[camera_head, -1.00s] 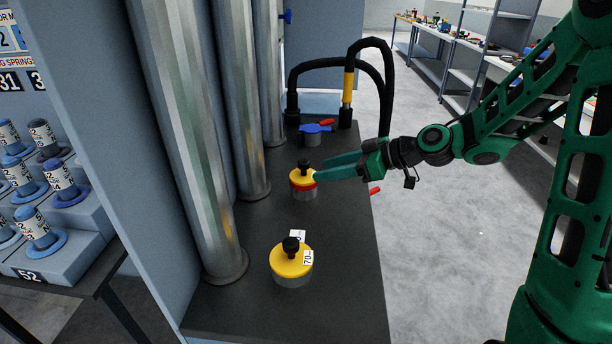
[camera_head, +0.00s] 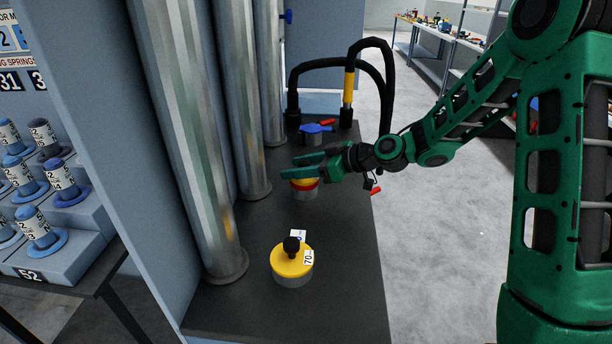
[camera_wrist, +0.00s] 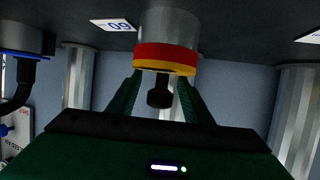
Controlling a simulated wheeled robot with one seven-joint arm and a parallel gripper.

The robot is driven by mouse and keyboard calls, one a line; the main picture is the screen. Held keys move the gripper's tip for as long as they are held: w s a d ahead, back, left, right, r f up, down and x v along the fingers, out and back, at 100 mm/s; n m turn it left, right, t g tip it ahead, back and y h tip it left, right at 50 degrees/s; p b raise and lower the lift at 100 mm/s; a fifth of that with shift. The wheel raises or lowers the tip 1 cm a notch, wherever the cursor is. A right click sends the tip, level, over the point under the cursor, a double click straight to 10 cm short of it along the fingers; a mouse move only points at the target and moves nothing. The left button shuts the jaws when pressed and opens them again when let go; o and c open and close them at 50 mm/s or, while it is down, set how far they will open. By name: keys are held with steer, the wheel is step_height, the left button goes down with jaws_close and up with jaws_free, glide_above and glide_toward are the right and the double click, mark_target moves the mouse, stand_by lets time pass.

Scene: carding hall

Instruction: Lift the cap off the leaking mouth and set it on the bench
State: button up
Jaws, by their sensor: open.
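A yellow cap with a red band (camera_head: 304,183) sits on a short grey mouth on the dark bench (camera_head: 345,235). My gripper (camera_head: 291,166) is open over it in the head view, hiding its knob. In the wrist view, the red-and-yellow cap (camera_wrist: 165,58) shows with its black knob (camera_wrist: 159,92) between my spread fingers (camera_wrist: 158,82), with gaps visible. A second yellow cap (camera_head: 291,261) with a black knob and a white "70" tag sits nearer on another grey mouth. I cannot see a leak at either.
Tall metal pipes (camera_head: 195,150) stand along the left of the bench. A red handle (camera_head: 375,190) is at the right edge. Bare bench lies right of the nearer cap.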

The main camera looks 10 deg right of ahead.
steer(key=shift+x, duration=0.9)
jaws_close()
